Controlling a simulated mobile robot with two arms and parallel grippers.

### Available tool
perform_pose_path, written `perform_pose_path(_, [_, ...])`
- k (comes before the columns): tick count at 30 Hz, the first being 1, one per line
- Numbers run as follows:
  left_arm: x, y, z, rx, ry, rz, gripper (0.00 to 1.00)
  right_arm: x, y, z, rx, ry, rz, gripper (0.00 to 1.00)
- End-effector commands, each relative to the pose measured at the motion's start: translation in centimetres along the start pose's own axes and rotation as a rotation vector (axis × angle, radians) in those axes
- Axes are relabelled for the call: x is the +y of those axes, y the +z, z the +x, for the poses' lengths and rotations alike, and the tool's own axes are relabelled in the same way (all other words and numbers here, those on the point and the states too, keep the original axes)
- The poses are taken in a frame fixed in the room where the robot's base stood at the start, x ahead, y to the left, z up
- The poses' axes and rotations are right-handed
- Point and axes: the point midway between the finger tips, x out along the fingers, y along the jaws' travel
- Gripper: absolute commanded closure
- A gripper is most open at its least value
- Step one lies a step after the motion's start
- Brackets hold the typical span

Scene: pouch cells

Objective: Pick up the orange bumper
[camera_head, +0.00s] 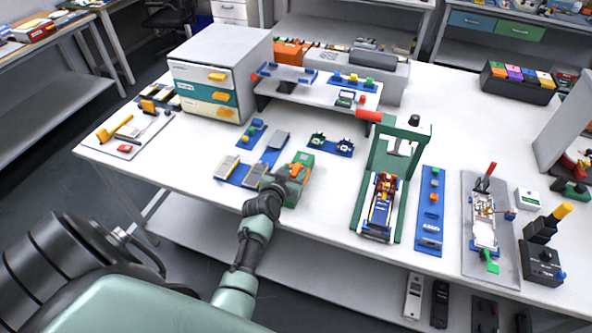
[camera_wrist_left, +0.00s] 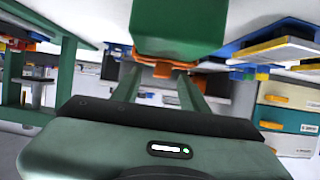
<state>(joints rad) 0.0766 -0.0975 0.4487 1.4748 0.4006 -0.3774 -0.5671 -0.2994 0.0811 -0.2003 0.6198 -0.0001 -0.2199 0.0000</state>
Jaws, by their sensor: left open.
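An orange part (camera_wrist_left: 162,56), which looks like the bumper, is on a green block (camera_wrist_left: 180,25) in the left wrist view. In the head view, the green block (camera_head: 306,158) stands on the table near its front edge, with orange showing beside my left gripper (camera_head: 287,180). In the left wrist view, the open fingers of my left gripper (camera_wrist_left: 160,75) reach toward the orange part, one on each side. I cannot tell whether they touch it. The arm partly hides the block in the head view. My right gripper is not in view.
Blue trays with grey cells (camera_head: 229,166) lie just left of the gripper. A green press frame (camera_head: 403,150) stands to the right. A drawer cabinet (camera_head: 205,55) and a raised shelf (camera_head: 330,92) stand behind. Some bare white table lies between the gripper and the press.

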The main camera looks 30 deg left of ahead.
Motion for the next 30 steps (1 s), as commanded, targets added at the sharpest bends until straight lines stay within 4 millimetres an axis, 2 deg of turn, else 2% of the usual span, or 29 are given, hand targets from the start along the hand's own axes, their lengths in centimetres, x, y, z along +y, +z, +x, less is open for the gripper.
perform_pose_path(4, [-0.08, 0.01, 1.12, 0.0, -0.001, 0.001, 0.56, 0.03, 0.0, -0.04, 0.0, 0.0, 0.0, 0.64])
perform_pose_path(11, [-0.07, 0.08, 1.19, 0.0, -0.001, 0.001, 0.56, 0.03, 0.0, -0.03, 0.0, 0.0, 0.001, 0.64])
perform_pose_path(16, [-0.06, 0.08, 1.18, 0.0, -0.001, 0.001, 1.0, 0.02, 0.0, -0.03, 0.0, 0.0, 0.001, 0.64])
perform_pose_path(26, [-0.05, 0.02, 1.15, 0.0, -0.001, 0.001, 1.0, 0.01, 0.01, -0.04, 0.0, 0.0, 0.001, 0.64])
perform_pose_path(30, [-0.02, -0.69, 0.91, 0.002, 0.0, 0.001, 1.0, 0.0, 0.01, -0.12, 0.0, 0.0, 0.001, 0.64])
